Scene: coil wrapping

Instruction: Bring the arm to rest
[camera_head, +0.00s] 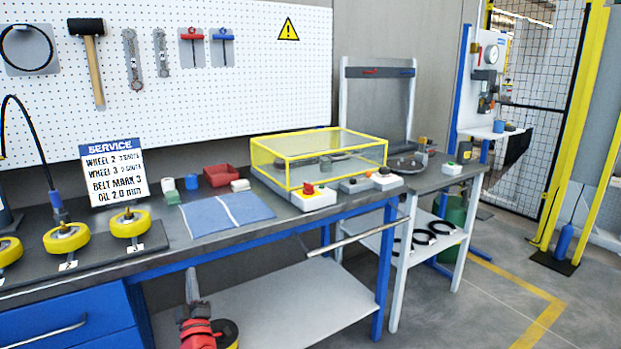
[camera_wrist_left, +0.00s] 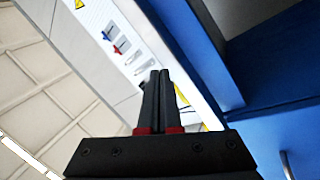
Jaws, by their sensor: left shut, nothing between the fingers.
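My left gripper (camera_head: 192,287) shows at the bottom of the head view, in front of the workbench and below its top. Its fingers point up and hold nothing. In the left wrist view the two dark fingers (camera_wrist_left: 157,98) are together with nothing between them. They are apart from any object. My right gripper is in neither view.
The workbench top (camera_head: 190,262) carries yellow wheels (camera_head: 66,238), a service sign (camera_head: 113,178), a blue cloth (camera_head: 228,212) and a yellow-framed clear box (camera_head: 319,157). A blue drawer unit (camera_head: 70,318) is at lower left. Open floor (camera_head: 465,310) lies at right.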

